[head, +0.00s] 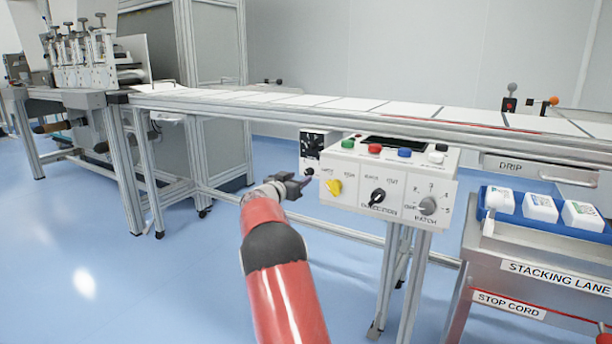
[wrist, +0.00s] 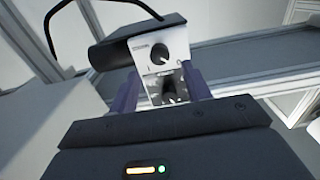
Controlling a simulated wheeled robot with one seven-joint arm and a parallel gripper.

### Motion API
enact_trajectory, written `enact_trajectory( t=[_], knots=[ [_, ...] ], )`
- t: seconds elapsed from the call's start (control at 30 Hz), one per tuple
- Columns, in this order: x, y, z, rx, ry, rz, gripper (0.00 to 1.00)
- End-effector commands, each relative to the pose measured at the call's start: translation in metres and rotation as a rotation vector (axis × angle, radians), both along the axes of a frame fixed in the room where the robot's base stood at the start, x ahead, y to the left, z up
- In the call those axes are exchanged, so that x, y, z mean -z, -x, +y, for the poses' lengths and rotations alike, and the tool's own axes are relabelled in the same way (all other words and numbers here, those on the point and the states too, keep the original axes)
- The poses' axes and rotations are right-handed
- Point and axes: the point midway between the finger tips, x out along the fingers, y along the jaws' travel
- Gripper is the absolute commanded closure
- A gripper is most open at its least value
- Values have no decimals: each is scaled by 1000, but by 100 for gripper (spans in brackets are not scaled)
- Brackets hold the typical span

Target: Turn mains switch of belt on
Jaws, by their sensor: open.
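A small box with a dark front (head: 318,148) hangs under the belt's edge, left of the white control panel, in the head view. In the wrist view a small box shows a white face (wrist: 146,62) with a round black knob (wrist: 160,53) and a light pointer mark. Below the knob is a plate with a dark part between my fingers; what it is I cannot tell. My gripper (head: 298,184) is open, just below and left of the small box; its fingers (wrist: 162,86) frame the lower plate in the wrist view. Contact cannot be told. No readable label marks the mains switch.
The white panel (head: 352,207) has yellow, black and grey knobs and several coloured buttons. The belt (head: 380,106) runs above it. A steel cart (head: 535,262) with a blue tray (head: 556,226) stands at right. Clear blue floor (head: 110,265) lies at left.

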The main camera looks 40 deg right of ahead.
Motion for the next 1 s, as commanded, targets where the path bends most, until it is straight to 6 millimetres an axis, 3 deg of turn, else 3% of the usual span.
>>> enact_trajectory(
  t=[0.3, 0.77, 1.0],
  knots=[
    [0, -18, -43, -1, -2, -1, 52],
    [0, -22, -53, -3, 0, -1, 52],
    [0, -22, -52, -3, 0, -1, 82]
  ],
)
